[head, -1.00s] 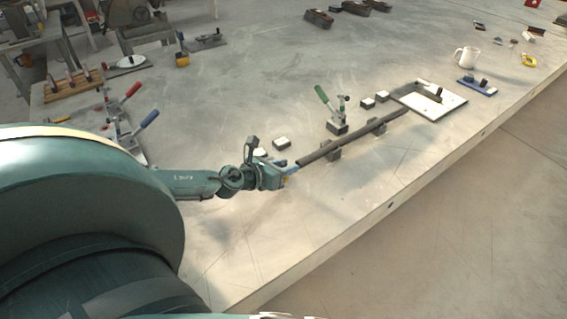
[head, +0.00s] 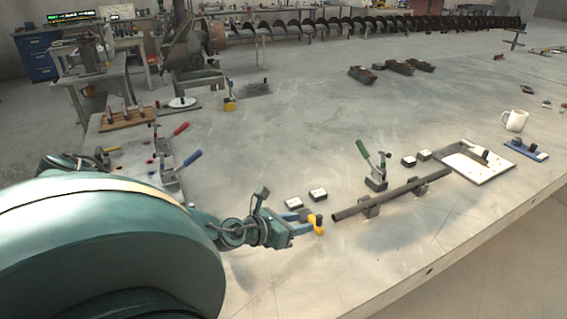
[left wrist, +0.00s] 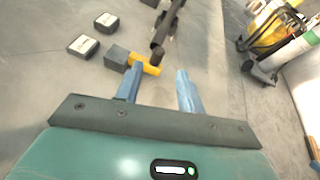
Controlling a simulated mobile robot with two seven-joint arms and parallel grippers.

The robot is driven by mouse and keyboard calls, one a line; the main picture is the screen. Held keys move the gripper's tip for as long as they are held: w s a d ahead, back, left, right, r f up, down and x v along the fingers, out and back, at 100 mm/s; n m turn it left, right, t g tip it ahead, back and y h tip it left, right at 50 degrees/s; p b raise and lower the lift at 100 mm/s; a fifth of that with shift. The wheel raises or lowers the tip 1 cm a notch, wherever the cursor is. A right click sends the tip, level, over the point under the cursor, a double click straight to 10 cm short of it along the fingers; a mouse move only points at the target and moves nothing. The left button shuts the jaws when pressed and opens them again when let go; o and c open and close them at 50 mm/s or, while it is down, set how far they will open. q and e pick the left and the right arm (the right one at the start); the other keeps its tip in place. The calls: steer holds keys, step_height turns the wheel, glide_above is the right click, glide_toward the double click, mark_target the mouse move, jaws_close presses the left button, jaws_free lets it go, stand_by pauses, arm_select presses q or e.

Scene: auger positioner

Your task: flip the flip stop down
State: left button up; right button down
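The flip stop (head: 318,231) is a small yellow bar by a dark block, just off the near left end of a dark bar (head: 400,193). In the left wrist view the yellow arm (left wrist: 148,65) reaches right from the dark block (left wrist: 117,57), across the front of the dark bar's end. I cannot tell whether it is raised or lying down. My left gripper (head: 304,223) is beside it on the left. In the left wrist view its blue fingers (left wrist: 158,78) are apart and nothing is between them; the left fingertip is close to the yellow arm. My right gripper is not in view.
The dark bar rests on supports on the grey table (head: 300,130). Two pale-topped blocks (head: 318,195) lie behind the stop. A green-handled clamp (head: 375,168) stands behind the bar. A white mug (head: 515,120) is at the right. The table's front edge is close by.

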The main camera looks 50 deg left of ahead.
arm_select(q)
steer(key=shift+p+v, duration=0.3)
steer(key=shift+v, duration=2.1)
steer(key=shift+d, duration=0.1)
